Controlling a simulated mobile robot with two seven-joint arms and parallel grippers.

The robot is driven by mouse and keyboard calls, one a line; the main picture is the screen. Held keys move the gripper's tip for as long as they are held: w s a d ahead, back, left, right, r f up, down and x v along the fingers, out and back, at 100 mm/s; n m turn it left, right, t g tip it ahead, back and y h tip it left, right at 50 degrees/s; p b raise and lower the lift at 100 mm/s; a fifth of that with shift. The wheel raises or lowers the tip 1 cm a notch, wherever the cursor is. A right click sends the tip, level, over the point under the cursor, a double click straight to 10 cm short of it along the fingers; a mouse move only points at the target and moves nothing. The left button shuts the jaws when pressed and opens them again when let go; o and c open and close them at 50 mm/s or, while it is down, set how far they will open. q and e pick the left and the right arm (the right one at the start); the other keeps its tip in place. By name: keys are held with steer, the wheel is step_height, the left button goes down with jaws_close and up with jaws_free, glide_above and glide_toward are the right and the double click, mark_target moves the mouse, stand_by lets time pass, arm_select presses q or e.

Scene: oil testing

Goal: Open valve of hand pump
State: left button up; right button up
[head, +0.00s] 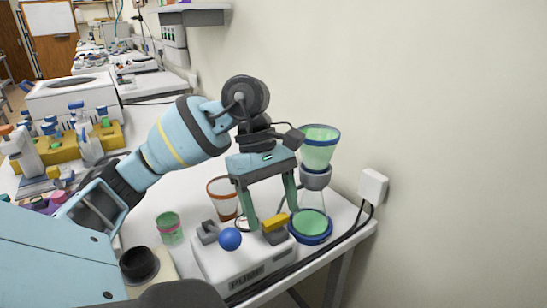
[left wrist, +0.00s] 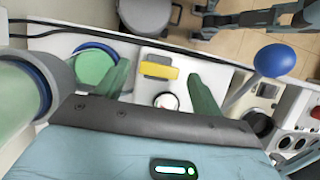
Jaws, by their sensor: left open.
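The hand pump is a white box (head: 240,262) near the table's front edge, with a blue ball knob (head: 230,239) on its lever. Its yellow valve handle (head: 274,223) sits on a grey block at the right end of the box. In the left wrist view the yellow valve handle (left wrist: 158,70) lies crosswise between the fingers, and the blue knob (left wrist: 274,60) is at the right. My left gripper (head: 273,221) is open and points down, one finger on each side of the handle. Gaps show between handle and fingers in the wrist view. My right gripper is out of view.
A green-filled funnel (head: 320,148) on a grey stand over a blue-rimmed dish (head: 311,226) stands close right of the gripper. A brown-rimmed beaker (head: 222,190) and a green cup (head: 169,228) stand at left.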

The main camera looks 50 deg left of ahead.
arm_select(q)
steer(key=shift+d+f, duration=0.1)
steer(key=shift+f, duration=0.15)
steer(key=c, duration=1)
